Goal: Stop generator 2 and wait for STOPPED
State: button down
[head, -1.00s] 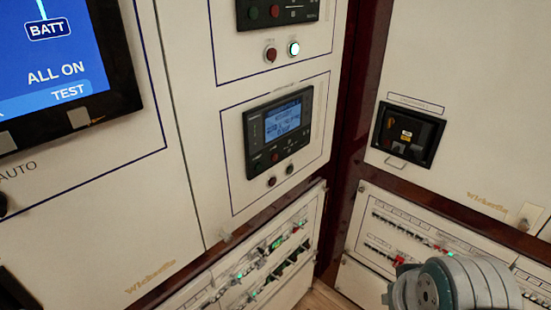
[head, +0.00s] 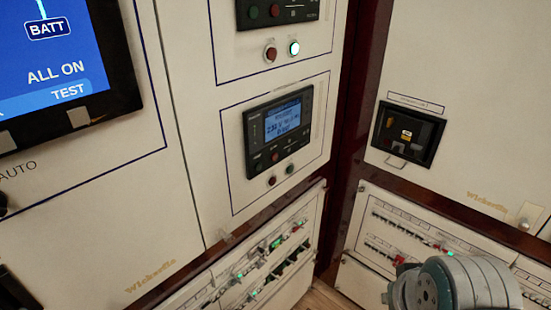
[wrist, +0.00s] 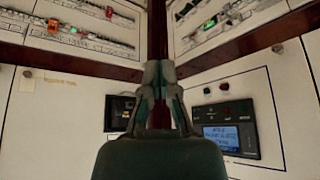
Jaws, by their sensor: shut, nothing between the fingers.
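The lower generator controller (head: 278,132) has a lit blue display with small text I cannot read reliably. It sits on the left wall beside the dark corner post, with a red and a dark green button or lamp (head: 290,168) below it. The upper controller (head: 283,10) is cut by the top edge; below it are a red button (head: 271,54) and a lit white-green one (head: 294,47). I cannot read which is generator 2. In the wrist view my gripper (wrist: 158,72) is shut and empty, before the corner, apart from the controller with the blue display (wrist: 222,138).
Breaker rows (head: 262,265) fill the lower left wall, and more (head: 405,240) the lower right wall. A small dark recessed device (head: 408,134) is on the right wall. A large blue screen (head: 55,60) is at the left. My arm covers the lower right corner.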

aim_at(275, 157)
dwell(0.5)
jog(key=w+a+m+t+y, duration=0.1)
jog(key=w+a+m+t, duration=0.2)
jog(key=w, duration=1.1)
jog(key=w+a+m+t+y, duration=0.1)
jog(key=w+a+m+t, duration=0.2)
jog(key=w+a+t, duration=0.6)
jog(key=shift+w+f+t, duration=0.25)
jog(key=shift+w+t, duration=0.65)
jog(key=shift+w, duration=2.4)
jog(key=shift+w+a, duration=0.9)
jog(key=shift+a, duration=0.25)
jog(key=shift+w+a, duration=0.9)
jog(key=shift+a, duration=0.25)
jog(key=shift+w+a, duration=0.9)
jog(key=shift+a, duration=0.25)
jog(key=shift+w+a, duration=0.2)
jog(key=shift+a, duration=0.1)
